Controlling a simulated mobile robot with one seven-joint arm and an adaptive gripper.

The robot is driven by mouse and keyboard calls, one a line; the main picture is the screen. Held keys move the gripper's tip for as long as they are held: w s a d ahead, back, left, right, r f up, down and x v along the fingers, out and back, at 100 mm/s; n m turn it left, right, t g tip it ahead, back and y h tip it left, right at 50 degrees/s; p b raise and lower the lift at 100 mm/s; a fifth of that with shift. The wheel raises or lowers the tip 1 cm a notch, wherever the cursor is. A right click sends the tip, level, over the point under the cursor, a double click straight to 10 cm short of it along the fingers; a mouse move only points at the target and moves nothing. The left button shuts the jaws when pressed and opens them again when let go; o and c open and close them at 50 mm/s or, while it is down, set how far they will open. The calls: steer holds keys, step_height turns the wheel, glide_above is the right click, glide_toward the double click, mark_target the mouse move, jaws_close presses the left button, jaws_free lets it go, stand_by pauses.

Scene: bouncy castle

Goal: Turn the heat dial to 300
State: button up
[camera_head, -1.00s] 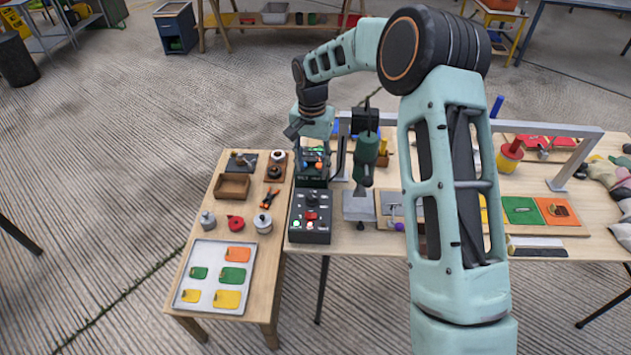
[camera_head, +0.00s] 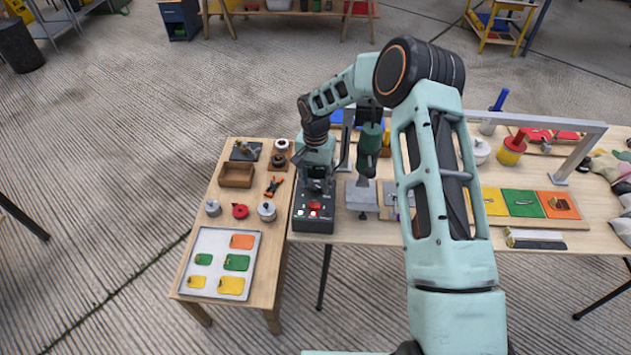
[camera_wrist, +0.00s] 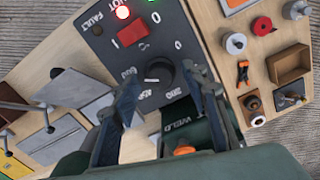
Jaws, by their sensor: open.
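The dark control box (camera_head: 312,224) stands near the front edge of the table, partly hidden under my gripper (camera_head: 317,186). In the wrist view its black round heat dial (camera_wrist: 156,73) has small white numbers around its lower side. I cannot read its setting surely. A red rocker switch (camera_wrist: 132,30) sits beside the dial, with a lit red lamp (camera_wrist: 122,12) and a lit green lamp (camera_wrist: 153,3) near it. My gripper (camera_wrist: 165,88) is open. Its fingers lie on either side of the dial's lower part in the picture; I cannot tell whether they touch it.
A second dark box marked WELD (camera_wrist: 178,122) lies partly under my gripper. A green press-like tool (camera_head: 368,150) stands just right of my wrist.

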steer(key=shift+c, duration=0.3)
jaws_close()
